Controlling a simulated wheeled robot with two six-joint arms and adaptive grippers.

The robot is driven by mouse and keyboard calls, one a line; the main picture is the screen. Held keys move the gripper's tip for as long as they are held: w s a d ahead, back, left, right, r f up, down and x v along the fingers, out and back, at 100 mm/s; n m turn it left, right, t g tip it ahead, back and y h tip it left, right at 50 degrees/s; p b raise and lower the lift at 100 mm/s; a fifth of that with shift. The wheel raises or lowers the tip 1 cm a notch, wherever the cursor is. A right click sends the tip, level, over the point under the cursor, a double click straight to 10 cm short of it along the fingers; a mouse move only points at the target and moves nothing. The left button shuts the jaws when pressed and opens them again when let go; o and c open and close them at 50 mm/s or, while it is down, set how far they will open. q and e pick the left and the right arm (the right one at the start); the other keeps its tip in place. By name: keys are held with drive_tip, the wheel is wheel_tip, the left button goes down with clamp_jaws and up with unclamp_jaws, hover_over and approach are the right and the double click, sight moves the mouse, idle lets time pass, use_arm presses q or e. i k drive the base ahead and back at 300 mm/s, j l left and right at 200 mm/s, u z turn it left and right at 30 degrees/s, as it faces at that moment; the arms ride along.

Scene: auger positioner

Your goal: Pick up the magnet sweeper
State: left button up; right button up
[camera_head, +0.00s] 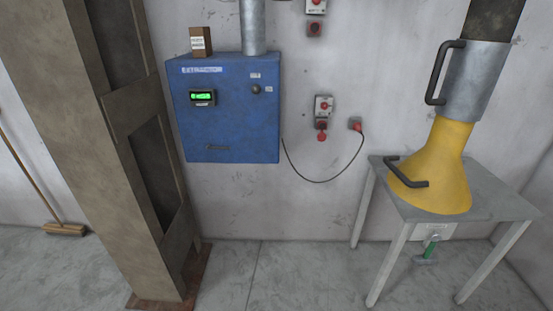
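A small tool with a green handle (431,246) hangs at a pale labelled plate (440,231) under the front edge of the grey table (505,197). A dark crosspiece shows at its lower end, close above the floor. It may be the magnet sweeper, but it is too small to tell for sure. Neither of my grippers is in view.
A yellow cone-shaped hood (448,165) with dark handles stands on the table, under a metal pipe (477,80). A brown steel column (90,120) stands at left, and a broom (64,229) beyond it. A blue cabinet (235,125) hangs on the wall. The middle floor is clear.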

sight(427, 258)
drive_tip(key=z, duration=1.55)
